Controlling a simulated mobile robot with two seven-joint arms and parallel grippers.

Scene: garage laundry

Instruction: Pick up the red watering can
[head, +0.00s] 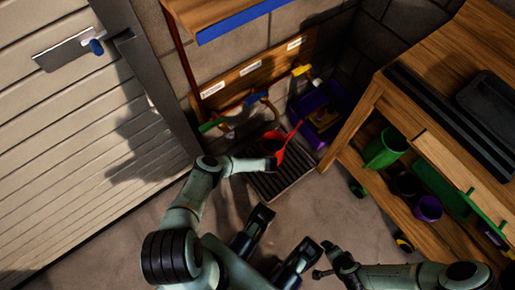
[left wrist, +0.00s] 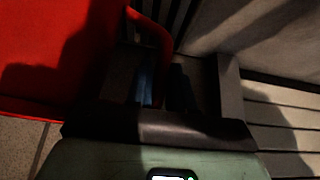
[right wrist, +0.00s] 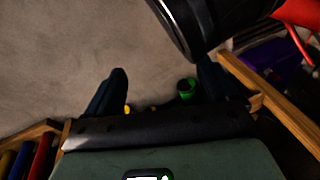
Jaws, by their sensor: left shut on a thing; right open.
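The red watering can (head: 283,152) shows beside and beyond my left gripper, above the dark slatted rack on the floor; I cannot tell whether it touches the rack. My left gripper (head: 273,163) is shut on the can's handle. In the left wrist view the can's red body (left wrist: 50,55) fills the upper left, and its curved handle runs down between the fingers of the left gripper (left wrist: 163,85). The grasp point itself is in shadow. My right gripper (head: 322,260) is open and empty; its spread fingers show in the right wrist view (right wrist: 162,88).
The slatted rack (head: 290,183) lies by the wall. A purple crate (head: 318,112) stands behind it. A wooden workbench (head: 430,70) on the right holds a green bucket (head: 385,150) and purple pots (head: 428,207) on its lower shelf. A garage door is at left. Floor at left is clear.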

